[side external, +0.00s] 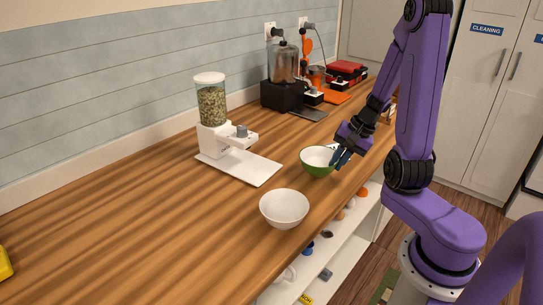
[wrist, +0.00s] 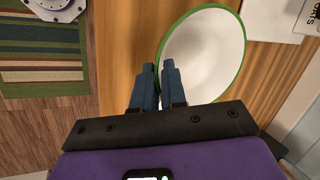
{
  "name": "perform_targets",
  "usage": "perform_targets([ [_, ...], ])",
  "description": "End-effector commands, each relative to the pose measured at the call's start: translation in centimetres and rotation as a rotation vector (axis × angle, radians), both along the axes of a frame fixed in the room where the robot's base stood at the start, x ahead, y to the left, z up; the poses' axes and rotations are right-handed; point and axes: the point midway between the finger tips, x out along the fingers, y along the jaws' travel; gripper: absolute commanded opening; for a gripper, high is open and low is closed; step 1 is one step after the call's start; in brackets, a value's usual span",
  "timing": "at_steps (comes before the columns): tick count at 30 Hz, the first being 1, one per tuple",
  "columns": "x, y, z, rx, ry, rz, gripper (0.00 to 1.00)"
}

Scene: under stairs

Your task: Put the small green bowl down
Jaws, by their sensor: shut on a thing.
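The small green bowl (side external: 312,170) has a green outside, a white inside and a green rim. It is upright at the counter's front half, behind and right of a plain white bowl (side external: 284,209). My gripper (side external: 341,157) is at its right side, shut on the rim. In the wrist view the green bowl (wrist: 205,55) fills the upper right, and my two blue fingertips (wrist: 157,70) straddle its left rim. I cannot tell whether its underside touches the wood or hangs just above it.
The wooden counter (side external: 130,215) is widely clear at left. A dispenser (side external: 211,105) with a white base plate (side external: 240,166) stands behind the bowls. A dark blender (side external: 284,80) and red boxes (side external: 346,70) stand farther back. Open shelves lie below the front edge.

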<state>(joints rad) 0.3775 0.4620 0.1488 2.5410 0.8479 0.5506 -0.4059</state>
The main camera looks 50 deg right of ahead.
Motion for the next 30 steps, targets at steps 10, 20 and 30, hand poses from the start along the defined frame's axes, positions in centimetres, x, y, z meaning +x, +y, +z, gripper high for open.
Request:
perform_targets([
  [10,1.4,0.6,0.0,-0.002,-0.001,-0.003,0.00],
  [20,4.0,2.6,0.0,-0.003,-0.002,0.003,0.00],
  [30,10.1,6.5,0.0,-0.001,-0.002,0.002,0.00],
])
